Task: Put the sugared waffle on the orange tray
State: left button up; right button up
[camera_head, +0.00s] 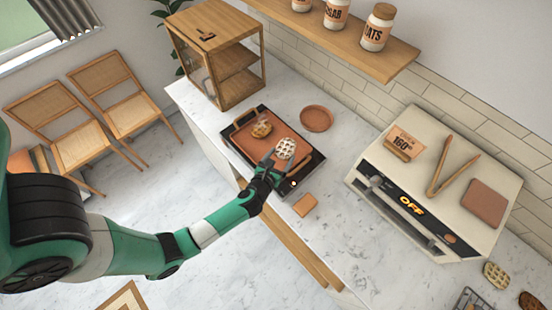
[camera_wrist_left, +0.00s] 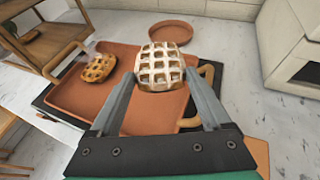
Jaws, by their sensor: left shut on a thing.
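The sugared waffle (camera_head: 285,148), dusted white, is held between the fingers of my left gripper (camera_head: 274,162). In the left wrist view the waffle (camera_wrist_left: 160,66) sits between the two grey fingertips (camera_wrist_left: 160,84), over the orange tray. The orange tray (camera_head: 252,152) has wooden handles and lies on a dark base on the counter; it also shows in the left wrist view (camera_wrist_left: 75,98). Whether the waffle touches the tray I cannot tell. A browner waffle (camera_head: 261,130) lies on the tray's far left part. My right gripper is not in view.
A wooden display case (camera_head: 215,52) stands behind the tray. A round terracotta plate (camera_head: 316,118) lies behind it to the right. A small orange-brown square (camera_head: 304,205) lies near the counter edge.

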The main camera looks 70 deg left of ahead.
pick_arm(q)
jog(key=a+f, duration=0.1)
jog(key=f, duration=0.1)
jog(key=a+f+b, duration=0.1)
jog(key=a, duration=0.1)
jog(key=shift+f, duration=0.4)
notch_tip(320, 180, down, 4)
jog(key=b, duration=0.2)
jog(key=shift+a+r+b, duration=0.1)
jog(key=shift+r+b, duration=0.1)
jog(key=shift+b, duration=0.2)
jog(key=shift+r, duration=0.2)
jog(key=shift+f, duration=0.1)
jog(key=o, duration=1.1)
